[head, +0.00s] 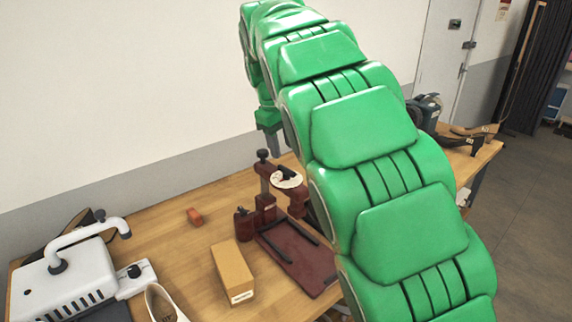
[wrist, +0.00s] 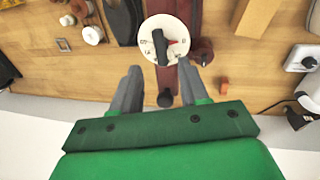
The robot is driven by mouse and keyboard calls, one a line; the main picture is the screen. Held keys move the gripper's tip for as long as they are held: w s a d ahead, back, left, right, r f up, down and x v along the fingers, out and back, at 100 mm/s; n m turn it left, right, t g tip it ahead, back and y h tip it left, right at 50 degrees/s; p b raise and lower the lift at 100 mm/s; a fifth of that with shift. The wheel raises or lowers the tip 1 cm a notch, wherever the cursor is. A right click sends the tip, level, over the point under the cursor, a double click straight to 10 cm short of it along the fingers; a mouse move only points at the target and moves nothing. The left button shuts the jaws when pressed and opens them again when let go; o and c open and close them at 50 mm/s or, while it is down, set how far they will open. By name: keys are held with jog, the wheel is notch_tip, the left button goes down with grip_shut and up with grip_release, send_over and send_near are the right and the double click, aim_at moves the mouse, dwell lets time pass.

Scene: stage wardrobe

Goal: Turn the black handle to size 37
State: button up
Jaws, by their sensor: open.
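The black handle (wrist: 160,47) sits on a round white dial (wrist: 148,27) with dark marks around its rim, too small to read surely. A small red mark shows beside the handle. In the head view the white dial (head: 287,180) tops a dark red machine (head: 297,262) on the bench; the handle is hard to make out there. My gripper (wrist: 160,78) is open, its grey fingers apart on either side of the dark red arm. The handle lies beyond the fingertips, roughly between their lines, and nothing is held. In the head view my gripper (head: 270,140) shows partly, above and behind the dial.
The wooden bench (head: 160,220) also bears a tan box (head: 232,272), a small orange block (head: 195,217) and a white machine with a bent tube (head: 75,275). A shoe stands at the front. A dark grinder-like machine (head: 428,112) is at the right. The wall is behind.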

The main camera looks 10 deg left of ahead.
aim_at(287, 169)
jog(key=shift+w+d+f, duration=0.15)
jog(key=shift+f, duration=0.95)
jog(key=shift+w+d+f, duration=0.15)
jog(key=shift+w+f, duration=0.05)
jog(key=shift+f, duration=0.95)
jog(key=shift+w+d+f, duration=0.15)
jog(key=shift+f, duration=0.95)
grip_shut()
